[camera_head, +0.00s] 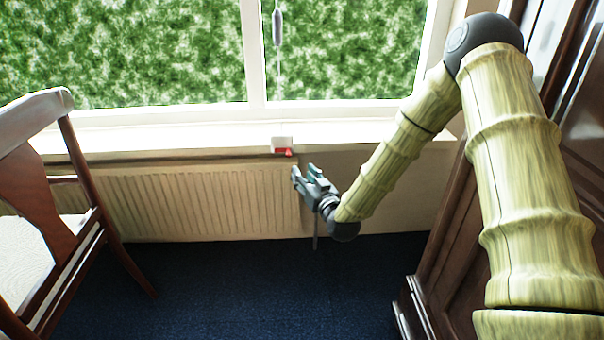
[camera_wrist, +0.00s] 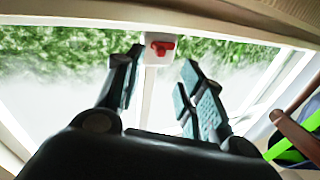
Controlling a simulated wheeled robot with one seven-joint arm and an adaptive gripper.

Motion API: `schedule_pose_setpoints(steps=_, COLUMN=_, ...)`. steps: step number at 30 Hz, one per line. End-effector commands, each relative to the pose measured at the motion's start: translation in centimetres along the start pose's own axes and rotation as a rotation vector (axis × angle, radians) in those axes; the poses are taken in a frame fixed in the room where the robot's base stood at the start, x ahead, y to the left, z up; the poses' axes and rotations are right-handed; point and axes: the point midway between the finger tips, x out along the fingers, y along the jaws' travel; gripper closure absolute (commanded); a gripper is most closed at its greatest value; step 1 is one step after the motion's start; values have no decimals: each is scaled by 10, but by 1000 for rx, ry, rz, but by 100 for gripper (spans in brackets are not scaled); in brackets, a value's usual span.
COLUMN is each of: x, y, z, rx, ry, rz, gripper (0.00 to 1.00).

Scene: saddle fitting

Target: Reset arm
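My gripper (camera_head: 304,174) is in front of the right end of the radiator, just below the window sill. It also shows in the wrist view (camera_wrist: 162,72), with its two fingers spread apart and nothing between them. My arm reaches down to it from the upper right.
A small white box with a red part (camera_head: 282,145) is at the window sill (camera_head: 200,136), just above my gripper; it also shows in the wrist view (camera_wrist: 160,50). A radiator (camera_head: 200,203) is below. A wooden chair (camera_head: 85,170) stands left, a dark wooden cabinet (camera_head: 450,240) right. Blue carpet (camera_head: 230,290) is clear between.

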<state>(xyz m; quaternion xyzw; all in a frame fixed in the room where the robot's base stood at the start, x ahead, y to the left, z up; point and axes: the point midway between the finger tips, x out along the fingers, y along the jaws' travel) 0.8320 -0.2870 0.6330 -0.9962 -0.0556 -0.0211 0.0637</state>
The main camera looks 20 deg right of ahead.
Motion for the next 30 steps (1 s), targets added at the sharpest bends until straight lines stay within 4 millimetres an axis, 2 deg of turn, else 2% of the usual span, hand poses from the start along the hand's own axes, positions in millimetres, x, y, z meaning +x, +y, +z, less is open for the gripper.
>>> schedule_pose_setpoints(steps=11, x=0, y=0, z=1, rx=0, ry=-2, rz=0, gripper=61)
schedule_pose_setpoints(steps=14, x=-5, y=-4, z=13, rx=1, ry=-31, rz=-2, gripper=61)
schedule_pose_setpoints(steps=17, x=-19, y=-11, z=43, rx=7, ry=-110, rz=-4, gripper=61)
schedule_pose_setpoints(steps=20, x=-44, y=-22, z=88, rx=17, ry=-231, rz=-5, gripper=61)
schedule_pose_setpoints(steps=24, x=-91, y=-36, z=153, rx=29, ry=-423, rz=0, gripper=61)
schedule_pose_setpoints(steps=26, x=-114, y=-41, z=179, rx=34, ry=-504, rz=6, gripper=61)
schedule_pose_setpoints(steps=30, x=-173, y=-53, z=233, rx=43, ry=-695, rz=20, gripper=61)
